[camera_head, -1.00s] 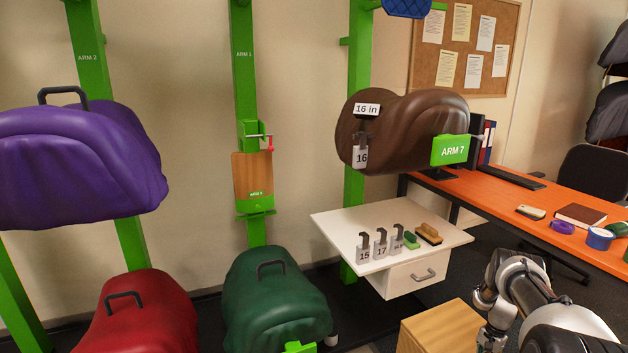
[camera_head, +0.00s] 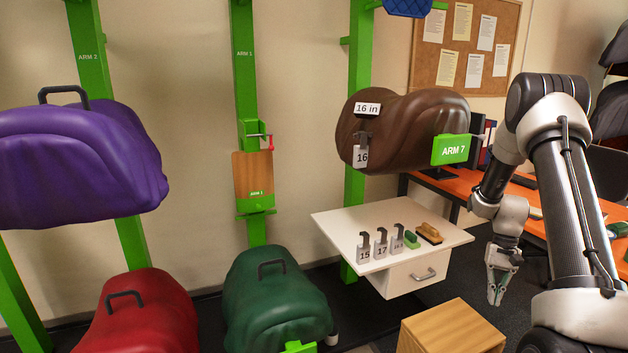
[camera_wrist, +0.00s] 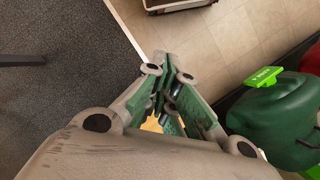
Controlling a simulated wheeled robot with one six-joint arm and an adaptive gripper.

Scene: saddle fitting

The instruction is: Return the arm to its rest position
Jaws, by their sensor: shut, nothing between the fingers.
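My gripper (camera_head: 495,290) hangs pointing down at the right of the head view, in front of the orange desk and right of the white drawer shelf. Its fingers are shut with nothing between them. In the wrist view my gripper (camera_wrist: 172,75) also shows closed, above the floor. My arm rises at the right edge of the head view, bent at a high elbow, and covers part of the desk.
A wooden box (camera_head: 452,330) stands below and left of my gripper. The white shelf (camera_head: 340,225) holds numbered tags and brushes. A brown saddle (camera_head: 420,115) hangs above it. The orange desk (camera_head: 430,190) stands behind my arm. A green saddle (camera_wrist: 280,120) shows right in the wrist view.

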